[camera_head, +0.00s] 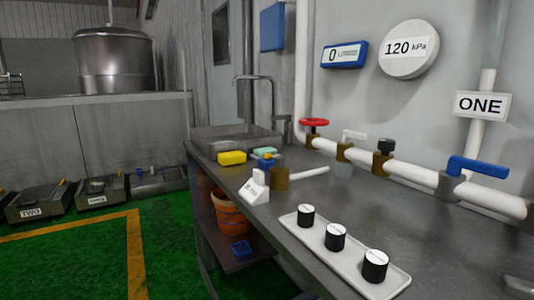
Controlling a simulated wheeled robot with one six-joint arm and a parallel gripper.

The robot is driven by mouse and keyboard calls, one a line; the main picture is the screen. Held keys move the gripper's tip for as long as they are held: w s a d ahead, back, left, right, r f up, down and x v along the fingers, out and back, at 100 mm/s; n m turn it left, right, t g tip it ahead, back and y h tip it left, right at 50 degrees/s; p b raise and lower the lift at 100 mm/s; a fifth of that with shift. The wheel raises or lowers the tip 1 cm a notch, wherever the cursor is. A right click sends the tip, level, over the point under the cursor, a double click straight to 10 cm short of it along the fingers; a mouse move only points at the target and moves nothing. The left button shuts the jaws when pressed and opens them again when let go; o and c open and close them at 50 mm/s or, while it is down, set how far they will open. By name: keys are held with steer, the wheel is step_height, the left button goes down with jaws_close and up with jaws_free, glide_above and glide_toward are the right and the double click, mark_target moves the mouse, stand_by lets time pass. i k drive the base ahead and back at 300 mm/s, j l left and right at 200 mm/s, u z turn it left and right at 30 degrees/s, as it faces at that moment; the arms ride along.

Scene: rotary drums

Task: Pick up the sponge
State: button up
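A yellow block (231,158), which looks like the sponge, lies on the grey counter (290,198) at its far left end, in front of the sink. A small teal-green item (265,151) lies behind it to the right; it is too small to tell whether it is another sponge. No part of my gripper shows in this view.
A white label stand (255,187) and brass-and-blue fitting (265,162) stand right of the yellow block. A white tray (393,283) with black knobs lies nearer. Pipes with valves (385,158) run along the wall. An orange bucket (228,213) sits below; green floor lies open left.

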mark_target(235, 158)
steer(key=i+j+z, duration=0.1)
steer(key=i+j, duration=0.6)
steer(key=i+j+z, duration=0.1)
steer(key=i+j, duration=1.15)
steer(key=j, duration=0.35)
steer(key=i+l+z, duration=0.05)
